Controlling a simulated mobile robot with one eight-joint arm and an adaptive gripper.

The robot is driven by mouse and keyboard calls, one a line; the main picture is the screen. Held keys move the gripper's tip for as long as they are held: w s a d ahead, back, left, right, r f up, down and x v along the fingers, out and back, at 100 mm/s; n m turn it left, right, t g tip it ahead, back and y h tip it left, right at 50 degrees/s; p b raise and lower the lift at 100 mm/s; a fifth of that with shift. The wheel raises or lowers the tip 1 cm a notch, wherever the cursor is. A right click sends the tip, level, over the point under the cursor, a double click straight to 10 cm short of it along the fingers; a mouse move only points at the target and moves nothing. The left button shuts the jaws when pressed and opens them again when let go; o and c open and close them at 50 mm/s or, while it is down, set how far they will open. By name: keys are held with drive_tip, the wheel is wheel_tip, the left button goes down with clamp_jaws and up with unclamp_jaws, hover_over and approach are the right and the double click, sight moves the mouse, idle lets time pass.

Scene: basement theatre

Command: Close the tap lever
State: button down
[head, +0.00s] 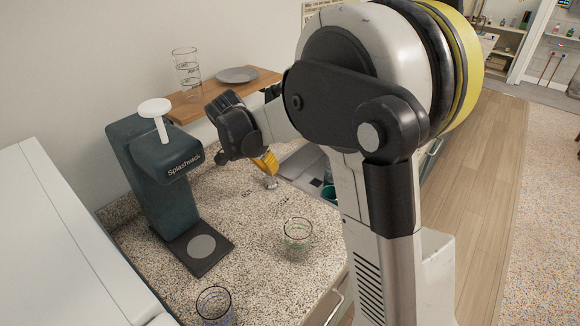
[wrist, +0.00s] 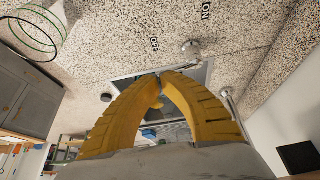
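The tap lever (head: 271,184) is a small metal fitting on the speckled counter, just below my gripper (head: 267,163) in the head view. In the wrist view a round metal end of the tap lever (wrist: 191,49) shows beside the printed OFF mark (wrist: 155,44), with the ON mark (wrist: 206,11) farther off. My gripper's yellow fingers (wrist: 161,76) meet at their tips with nothing seen between them. The tips appear close to the lever; whether they touch it I cannot tell. The lever's full shape and angle are partly hidden.
The sink (head: 307,168) lies right of the lever, partly behind my arm. A green-patterned glass (head: 298,234) and a blue-rimmed glass (head: 214,304) stand on the counter. A dark drink machine (head: 152,180) stands left. A wooden board (head: 207,107) holds a plate and tall glass behind.

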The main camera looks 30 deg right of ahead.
drive_tip(key=b+x, duration=0.3)
drive_tip(key=x, duration=0.6)
drive_tip(key=shift+f, duration=0.2)
drive_tip(key=shift+w+d+f, duration=0.1)
drive_tip(key=shift+d+f, duration=0.15)
drive_tip(key=shift+f, duration=0.1)
drive_tip(key=shift+w+d+r, duration=0.1)
drive_tip(key=shift+w+d, duration=0.05)
drive_tip(key=shift+d, duration=0.6)
